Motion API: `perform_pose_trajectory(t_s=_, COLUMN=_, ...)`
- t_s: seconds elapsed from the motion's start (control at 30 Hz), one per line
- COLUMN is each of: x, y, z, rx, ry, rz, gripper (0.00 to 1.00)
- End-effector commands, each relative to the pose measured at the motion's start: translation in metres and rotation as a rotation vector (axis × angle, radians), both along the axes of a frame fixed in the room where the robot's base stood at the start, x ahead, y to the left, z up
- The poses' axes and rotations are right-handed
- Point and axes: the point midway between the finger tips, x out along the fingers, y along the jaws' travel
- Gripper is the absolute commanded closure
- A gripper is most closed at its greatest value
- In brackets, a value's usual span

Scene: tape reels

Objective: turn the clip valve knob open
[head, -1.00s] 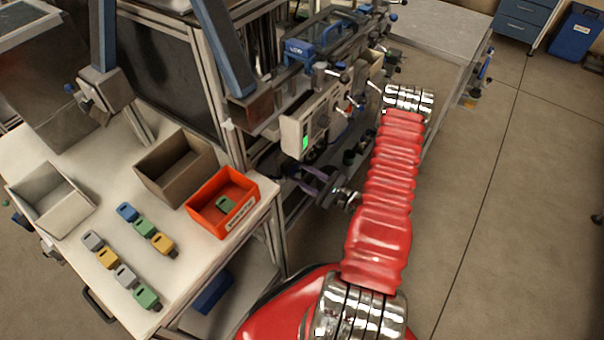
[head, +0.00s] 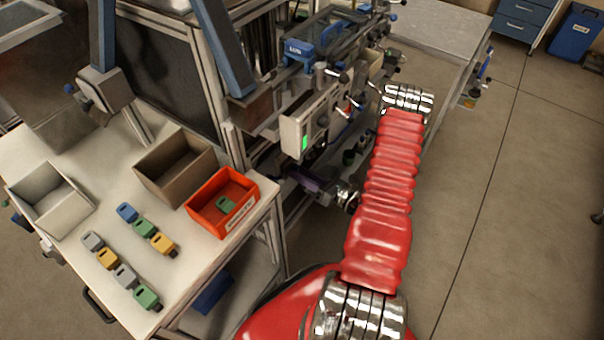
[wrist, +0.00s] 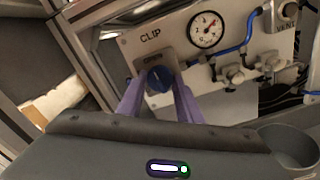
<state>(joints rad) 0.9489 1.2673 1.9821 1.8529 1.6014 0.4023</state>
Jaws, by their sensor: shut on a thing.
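The clip valve knob (wrist: 158,79) is dark blue and round, on a light panel (wrist: 235,60) under the word CLIP in the wrist view. My gripper (wrist: 159,88) has its two purple fingers on either side of the knob and is shut on it. In the head view my gripper (head: 305,181) shows as a small purple shape low at the rack, beside my red arm. The knob cannot be made out in the head view.
A pressure gauge (wrist: 206,30), blue tubing (wrist: 232,50) and the VENT valve (wrist: 287,12) sit right of the knob. A white box with a green display (head: 306,125) stands above my gripper. A table (head: 75,150) with an orange bin (head: 205,215) is at left.

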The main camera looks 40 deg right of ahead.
Motion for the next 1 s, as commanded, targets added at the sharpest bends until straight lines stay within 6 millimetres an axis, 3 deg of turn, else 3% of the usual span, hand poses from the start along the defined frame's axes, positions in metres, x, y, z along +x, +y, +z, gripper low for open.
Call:
perform_pose_trajectory(t_s=0.7, x=-0.0001, y=-0.0035, z=-0.0015, rx=0.092, ry=0.037, rz=-0.009, gripper=0.9)
perform_pose_trajectory(t_s=0.73, x=-0.0001, y=-0.0036, z=-0.0015, rx=0.092, ry=0.037, rz=-0.009, gripper=0.66)
perform_pose_trajectory(t_s=1.0, x=0.0002, y=-0.002, z=-0.0007, rx=0.092, ry=0.034, rz=-0.005, gripper=0.49)
